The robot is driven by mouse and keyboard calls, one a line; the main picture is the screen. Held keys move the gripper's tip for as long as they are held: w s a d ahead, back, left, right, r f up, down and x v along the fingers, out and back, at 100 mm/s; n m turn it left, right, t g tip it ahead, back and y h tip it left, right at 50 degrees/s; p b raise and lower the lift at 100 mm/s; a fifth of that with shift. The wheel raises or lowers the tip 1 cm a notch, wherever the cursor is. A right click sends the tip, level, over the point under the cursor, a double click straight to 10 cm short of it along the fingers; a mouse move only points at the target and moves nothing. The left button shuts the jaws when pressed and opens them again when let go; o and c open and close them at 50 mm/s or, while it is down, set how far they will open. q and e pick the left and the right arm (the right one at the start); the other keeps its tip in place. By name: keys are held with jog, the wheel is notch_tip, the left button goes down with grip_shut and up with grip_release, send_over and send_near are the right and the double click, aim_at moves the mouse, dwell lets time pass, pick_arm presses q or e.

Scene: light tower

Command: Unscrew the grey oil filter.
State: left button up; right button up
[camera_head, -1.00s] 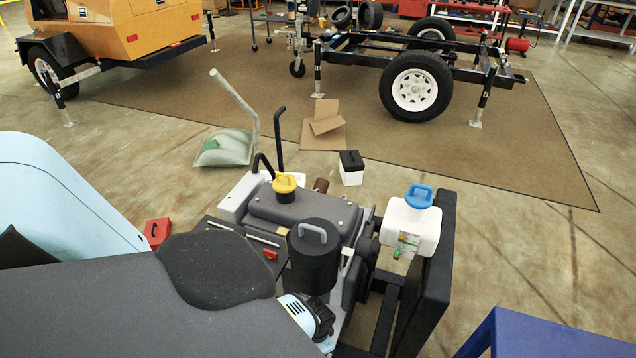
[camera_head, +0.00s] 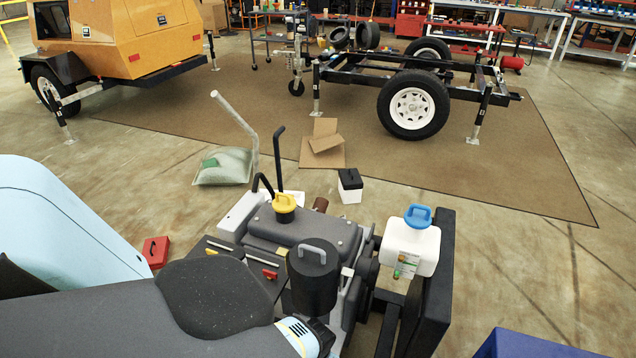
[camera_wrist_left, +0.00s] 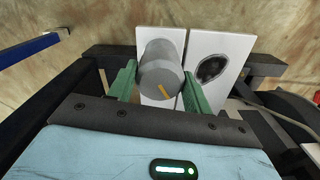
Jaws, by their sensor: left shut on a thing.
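The grey oil filter (camera_wrist_left: 161,72) is a grey cylinder with an orange mark on its near end. In the left wrist view it stands in front of a white panel (camera_wrist_left: 151,36). My left gripper (camera_wrist_left: 159,75) has a green finger on each side of the filter and is shut on it. Whether the filter is still threaded to its mount cannot be seen. In the head view my left arm reaches down beside the engine (camera_head: 310,232), and the filter and fingers are hidden. My right gripper is not in view.
A black canister (camera_head: 312,285) and a yellow cap (camera_head: 284,203) sit on the engine. A white tank with a blue cap (camera_head: 409,248) stands at right by a black frame (camera_head: 437,275). A red box (camera_head: 156,251) lies on the floor. A second white panel (camera_wrist_left: 222,50) has a dark oval.

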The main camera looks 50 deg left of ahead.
pick_arm(q)
jog(key=n, duration=0.4)
jog(key=shift+w, duration=0.1)
jog(key=shift+r, duration=0.1)
jog(key=shift+n, duration=0.5)
jog(key=n, duration=0.4)
jog(key=shift+w, duration=0.1)
jog(key=shift+n, duration=0.3)
jog(key=shift+n, duration=0.4)
jog(key=shift+r+p, duration=0.15)
jog(key=shift+p, duration=0.2)
